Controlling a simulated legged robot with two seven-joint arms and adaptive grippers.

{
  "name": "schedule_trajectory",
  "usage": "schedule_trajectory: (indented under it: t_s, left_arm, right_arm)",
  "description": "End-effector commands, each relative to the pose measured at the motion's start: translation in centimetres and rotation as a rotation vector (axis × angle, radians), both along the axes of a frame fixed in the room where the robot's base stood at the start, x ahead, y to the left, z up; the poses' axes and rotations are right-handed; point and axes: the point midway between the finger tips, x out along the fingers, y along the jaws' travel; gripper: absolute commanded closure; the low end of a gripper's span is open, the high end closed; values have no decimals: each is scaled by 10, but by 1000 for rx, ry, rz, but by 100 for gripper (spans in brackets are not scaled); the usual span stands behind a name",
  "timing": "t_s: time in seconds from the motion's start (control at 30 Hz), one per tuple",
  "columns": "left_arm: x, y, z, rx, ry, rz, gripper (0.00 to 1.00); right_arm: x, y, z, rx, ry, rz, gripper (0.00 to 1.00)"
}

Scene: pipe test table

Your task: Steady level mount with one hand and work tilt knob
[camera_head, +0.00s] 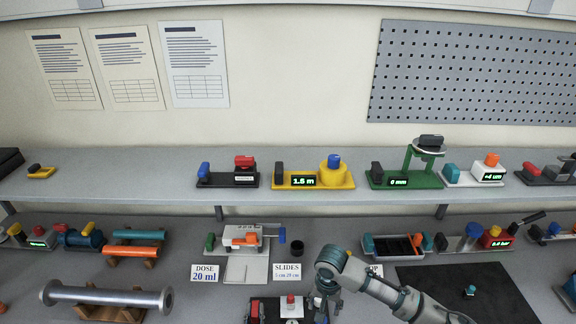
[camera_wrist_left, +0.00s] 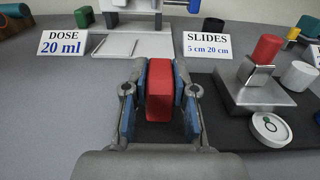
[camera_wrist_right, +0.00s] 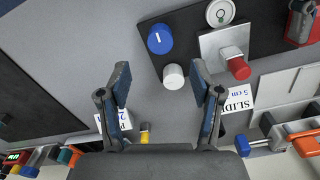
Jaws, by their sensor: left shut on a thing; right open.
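The level mount is a dark base (camera_wrist_right: 195,42) with a silver plate, a round white vial with a green ring (camera_wrist_left: 268,127), and a red-capped post (camera_wrist_left: 266,50). A blue knob with a white mark (camera_wrist_right: 159,40) and a white knob (camera_wrist_right: 173,77) stand on the base. My left gripper (camera_wrist_left: 160,78) is shut on the red block (camera_wrist_left: 159,95) at the mount's end; it also shows at the bottom of the head view (camera_head: 255,313). My right gripper (camera_wrist_right: 161,80) is open and empty, with the white knob beyond and between its fingertips. The vial's bubble is too small to read.
Signs reading DOSE (camera_head: 205,273) and SLIDES (camera_head: 287,271) stand behind the mount. A white tray device (camera_head: 240,237) is further back. A dark mat (camera_head: 465,295) lies at the right and a grey pipe on cradles (camera_head: 105,297) at the left.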

Motion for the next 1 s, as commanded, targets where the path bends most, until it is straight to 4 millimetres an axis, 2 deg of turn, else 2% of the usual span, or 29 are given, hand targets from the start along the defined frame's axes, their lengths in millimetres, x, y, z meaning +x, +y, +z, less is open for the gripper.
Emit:
schedule_trajectory:
  t_s: [0.13,0.6,1.0]
  left_arm:
    - [0,0,0,0,0,0,100]
    - [0,0,0,0,0,0,100]
    - [0,0,0,0,0,0,100]
  right_arm:
    - [0,0,24,1,-1,1,35]
    - [0,0,59,1,0,1,35]
    - [0,0,65,1,2,1,35]
